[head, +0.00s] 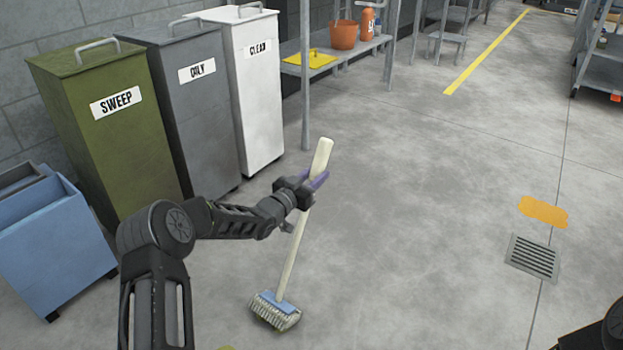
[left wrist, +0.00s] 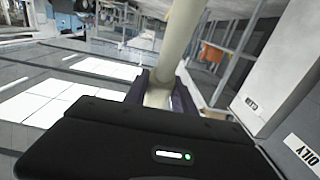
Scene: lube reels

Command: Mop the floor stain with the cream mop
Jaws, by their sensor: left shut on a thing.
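The cream mop (head: 292,245) stands slightly tilted, its pale handle up and its fringed head (head: 275,311) with a blue block low at the floor. My left gripper (head: 308,187) is shut around the upper part of the handle. The handle also runs between the fingers in the left wrist view (left wrist: 176,50). A little yellow-green shows at the lower edge of the mop head, and another yellow-green patch (head: 227,348) is cut off by the bottom edge. I cannot tell whether these are one stain. My right gripper is not in view.
Bins labelled SWEEP (head: 110,140), OILY (head: 195,110) and CLEAN (head: 255,90) line the left wall, with a blue cart (head: 60,260) beside them. A flat orange patch (head: 543,212) lies by a floor drain (head: 532,257). Shelving (head: 330,62) stands behind. The middle floor is clear.

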